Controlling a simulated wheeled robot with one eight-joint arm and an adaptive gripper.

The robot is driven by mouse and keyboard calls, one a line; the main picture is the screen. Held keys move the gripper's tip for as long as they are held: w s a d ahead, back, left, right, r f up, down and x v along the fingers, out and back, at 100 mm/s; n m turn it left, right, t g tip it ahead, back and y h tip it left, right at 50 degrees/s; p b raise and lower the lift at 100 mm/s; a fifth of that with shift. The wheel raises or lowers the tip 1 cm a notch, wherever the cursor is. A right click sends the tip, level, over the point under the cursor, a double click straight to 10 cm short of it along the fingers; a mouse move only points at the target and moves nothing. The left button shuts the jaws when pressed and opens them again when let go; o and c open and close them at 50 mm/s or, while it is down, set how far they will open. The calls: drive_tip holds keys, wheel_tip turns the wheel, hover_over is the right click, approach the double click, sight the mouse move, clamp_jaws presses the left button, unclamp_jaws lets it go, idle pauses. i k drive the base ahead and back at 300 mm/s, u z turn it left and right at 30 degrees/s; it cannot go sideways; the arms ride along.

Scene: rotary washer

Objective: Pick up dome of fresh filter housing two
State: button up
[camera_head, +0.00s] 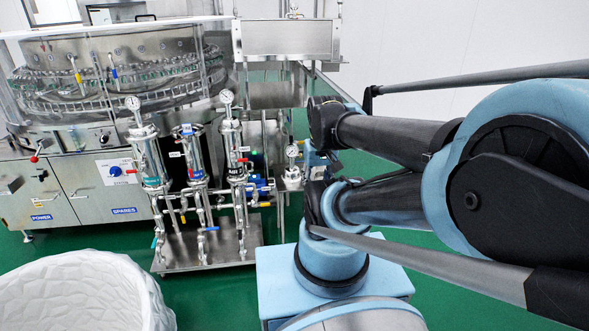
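Three upright steel filter housings stand on a skid left of centre: a left one (150,160), a middle one (191,160) and a right one (233,145). The left and right ones carry round dial gauges on top. The middle one shows a blue band at its top and no gauge above it. Their labels are too small to read, so I cannot tell which is fresh housing two, and no separate dome is clear. My arm reaches in from the right, with its forward links right of the housings. My gripper cannot be made out.
A steel skid base (215,258) carries pipes and coloured valve handles. The rotary washer (110,75) stands behind at left, above a cabinet (75,190). A white bin (75,295) is at the lower left. A steel trough (288,38) is behind. Green floor shows between bin and skid.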

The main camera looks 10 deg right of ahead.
sight(291, 174)
drive_tip(key=z, duration=0.75)
drive_tip(key=k, duration=1)
drive_tip(key=u, duration=0.25)
drive_tip(key=i, duration=1.4)
drive_tip(key=z, duration=0.05)
